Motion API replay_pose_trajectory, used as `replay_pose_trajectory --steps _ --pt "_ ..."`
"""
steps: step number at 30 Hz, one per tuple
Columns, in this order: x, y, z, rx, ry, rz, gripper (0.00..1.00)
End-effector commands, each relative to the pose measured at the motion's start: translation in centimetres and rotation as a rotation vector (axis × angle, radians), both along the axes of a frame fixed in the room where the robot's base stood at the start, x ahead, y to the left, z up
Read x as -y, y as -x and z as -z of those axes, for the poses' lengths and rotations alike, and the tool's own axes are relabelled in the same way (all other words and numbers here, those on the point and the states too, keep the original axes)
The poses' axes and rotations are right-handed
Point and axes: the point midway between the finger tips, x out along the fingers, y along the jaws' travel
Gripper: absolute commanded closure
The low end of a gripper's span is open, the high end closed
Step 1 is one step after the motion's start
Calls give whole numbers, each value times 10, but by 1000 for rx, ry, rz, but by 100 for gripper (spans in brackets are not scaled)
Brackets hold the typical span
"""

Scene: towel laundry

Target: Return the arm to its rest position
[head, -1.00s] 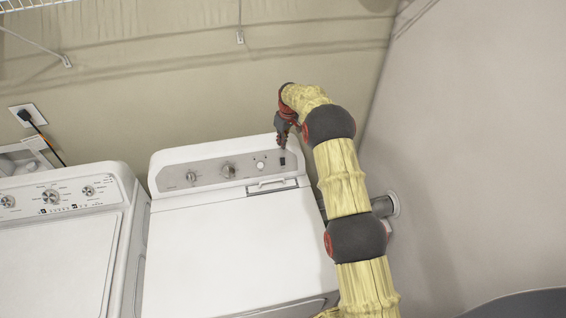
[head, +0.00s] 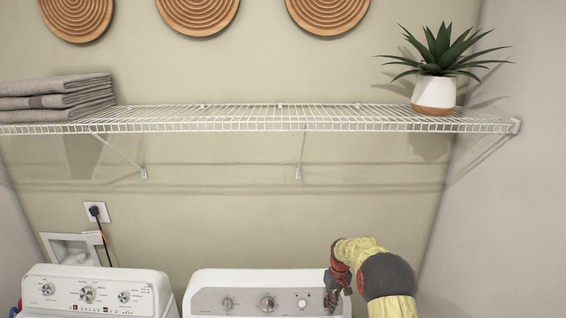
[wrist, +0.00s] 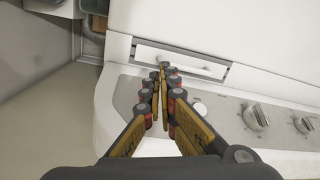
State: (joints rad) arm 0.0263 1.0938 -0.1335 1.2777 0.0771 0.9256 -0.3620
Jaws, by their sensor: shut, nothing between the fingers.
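My gripper (head: 335,298) hangs at the right end of the control panel of the right-hand white machine (head: 232,279) in the head view. In the wrist view its two fingers (wrist: 162,72) are together with nothing between them. They point over the panel towards the lid's light handle recess (wrist: 182,60). I cannot tell from these views whether the fingertips touch the panel. My arm comes up from the lower right of the head view and bends over at the top.
A second white machine (head: 62,278) stands at the left. Above runs a white wire shelf (head: 250,119) with folded grey towels (head: 58,94) and a potted plant (head: 434,88). A right side wall (head: 495,220) is close to my arm. Open space lies between shelf and machines.

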Motion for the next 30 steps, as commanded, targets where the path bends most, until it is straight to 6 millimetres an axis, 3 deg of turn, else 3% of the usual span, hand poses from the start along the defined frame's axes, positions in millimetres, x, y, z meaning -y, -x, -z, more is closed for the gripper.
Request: replay_pose_trajectory --steps 21,30 --pt "1 168 -112 -21 38 208 100" --pt "0 244 -144 23 44 259 100"
